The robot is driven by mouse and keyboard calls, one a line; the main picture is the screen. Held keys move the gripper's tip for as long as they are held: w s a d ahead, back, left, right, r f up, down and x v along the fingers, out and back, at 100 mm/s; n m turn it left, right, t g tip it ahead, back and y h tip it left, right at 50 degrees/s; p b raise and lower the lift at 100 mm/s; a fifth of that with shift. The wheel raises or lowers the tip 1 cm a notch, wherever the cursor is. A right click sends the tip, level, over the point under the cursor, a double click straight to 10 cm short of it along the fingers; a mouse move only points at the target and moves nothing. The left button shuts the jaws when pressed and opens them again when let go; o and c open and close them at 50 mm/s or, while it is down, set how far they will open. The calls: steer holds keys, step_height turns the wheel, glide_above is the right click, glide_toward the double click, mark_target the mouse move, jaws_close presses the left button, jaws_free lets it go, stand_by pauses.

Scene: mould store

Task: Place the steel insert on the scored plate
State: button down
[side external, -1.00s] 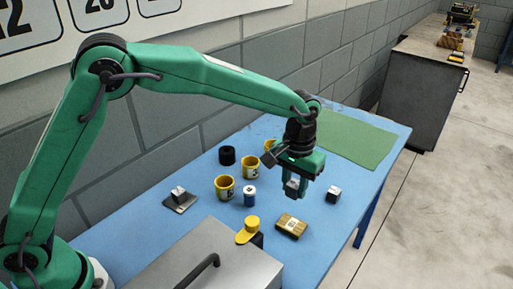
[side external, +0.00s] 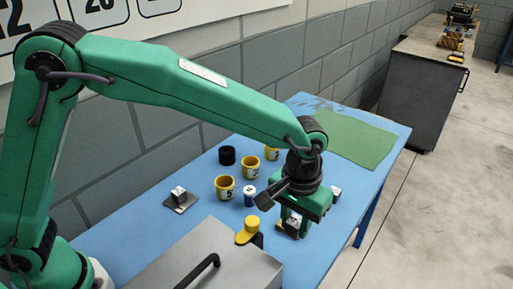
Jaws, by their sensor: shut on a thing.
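My gripper (side external: 292,229) is shut on a small steel insert (side external: 293,224), a pale grey block with a dark mark. It is low over the tan plate with dark lines (side external: 284,228), which I take as the scored plate. My fingers and the insert hide most of that plate. I cannot tell whether the insert touches it. A similar steel block (side external: 336,192) stands on the table just behind and right of my gripper. Another steel block (side external: 178,192) sits on a dark flat plate (side external: 183,204) at the left.
Yellow numbered cups (side external: 225,188), a small blue and white cylinder (side external: 249,196) and a black ring (side external: 227,155) stand left of my gripper. A green mat (side external: 355,138) lies at the back, clear.

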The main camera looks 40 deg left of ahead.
steer(key=w+a+f, duration=0.2)
steer(key=w, duration=0.1)
steer(key=w+a+f, duration=0.1)
steer(key=w+f, duration=0.1)
steer(key=w, duration=0.1)
steer(key=w+a+f, duration=0.2)
steer(key=w, duration=0.1)
steer(key=shift+w+a+f, duration=0.1)
steer(key=shift+a+f, duration=0.1)
steer(key=shift+a, duration=0.1)
steer(key=shift+f, duration=2)
steer(key=shift+f, duration=0.15)
steer(key=c, duration=1.1)
jaws_free()
step_height(320, 180, up, 12)
steer(key=shift+r, duration=0.15)
